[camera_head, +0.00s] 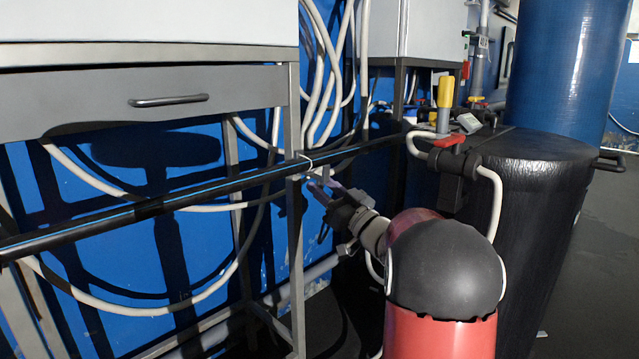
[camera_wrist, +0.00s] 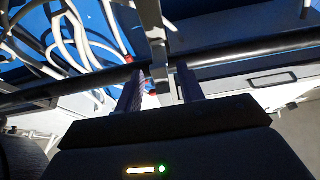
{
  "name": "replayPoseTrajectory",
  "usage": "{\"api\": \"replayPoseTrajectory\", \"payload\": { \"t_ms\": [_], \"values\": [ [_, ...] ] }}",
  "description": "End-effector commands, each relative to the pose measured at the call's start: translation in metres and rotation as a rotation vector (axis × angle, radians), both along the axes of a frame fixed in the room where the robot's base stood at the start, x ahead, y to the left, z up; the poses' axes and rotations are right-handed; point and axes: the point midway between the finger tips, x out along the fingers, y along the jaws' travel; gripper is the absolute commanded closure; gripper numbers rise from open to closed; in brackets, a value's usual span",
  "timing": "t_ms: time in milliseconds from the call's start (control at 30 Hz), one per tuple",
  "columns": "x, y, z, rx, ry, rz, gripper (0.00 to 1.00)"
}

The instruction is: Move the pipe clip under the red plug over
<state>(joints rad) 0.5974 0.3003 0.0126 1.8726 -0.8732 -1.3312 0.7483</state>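A black pipe (camera_head: 215,188) with a blue stripe runs across the front of the steel frame. A thin pale loop (camera_head: 306,161) sits around it at the frame's leg, but I cannot tell whether it is the pipe clip. My gripper (camera_head: 318,188) is just below the pipe, beside that leg. In the wrist view my gripper (camera_wrist: 158,78) has its two dark fingers apart, pointing at the pipe (camera_wrist: 250,47). A small red and blue item (camera_wrist: 149,87) shows between them; it is too small to identify. No red plug is clearly recognisable.
A steel bench with a drawer (camera_head: 150,101) stands on the left, with loose pale hoses (camera_head: 322,60) behind. A black tank (camera_head: 535,230) stands on the right, with a red-handled valve (camera_head: 449,141) and a yellow-handled fitting (camera_head: 445,95). Open floor lies at far right.

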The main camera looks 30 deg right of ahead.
Motion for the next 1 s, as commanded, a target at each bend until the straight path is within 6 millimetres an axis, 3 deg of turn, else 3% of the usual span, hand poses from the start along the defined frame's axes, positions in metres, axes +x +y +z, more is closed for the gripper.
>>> {"api": "replayPoseTrajectory", "payload": {
  "t_ms": [167,467,767,1000],
  "values": [
    [0.014,0.006,0.006,0.001,0.000,0.000,0.62],
    [0.016,0.006,0.007,0.000,0.000,0.000,0.62],
    [0.016,0.006,0.007,0.000,0.000,-0.001,1.00],
    [0.016,0.006,0.009,-0.004,0.011,-0.001,1.00]
  ]
}}
